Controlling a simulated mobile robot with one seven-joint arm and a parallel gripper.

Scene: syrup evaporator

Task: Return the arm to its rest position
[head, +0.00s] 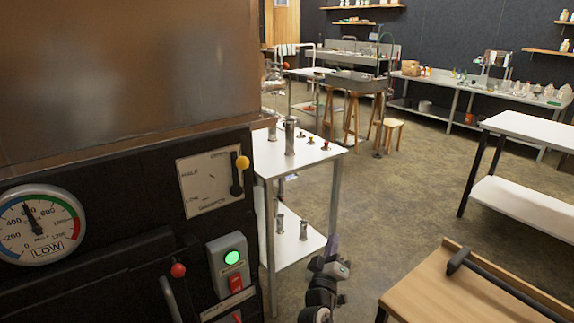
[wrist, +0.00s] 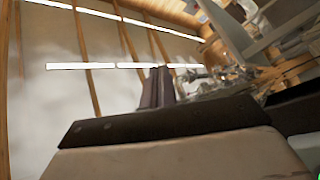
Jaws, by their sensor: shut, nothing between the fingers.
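My gripper (wrist: 156,87) shows in the wrist view as two dark fingers side by side, shut with nothing between them. In the head view my arm shows low in the middle, and the gripper (head: 331,244) points up beside the right front leg of a white two-tier table (head: 268,160). It appears apart from the table, though the exact gap cannot be told.
A wooden-topped table (head: 440,295) stands at lower right. Open floor (head: 400,205) lies between.

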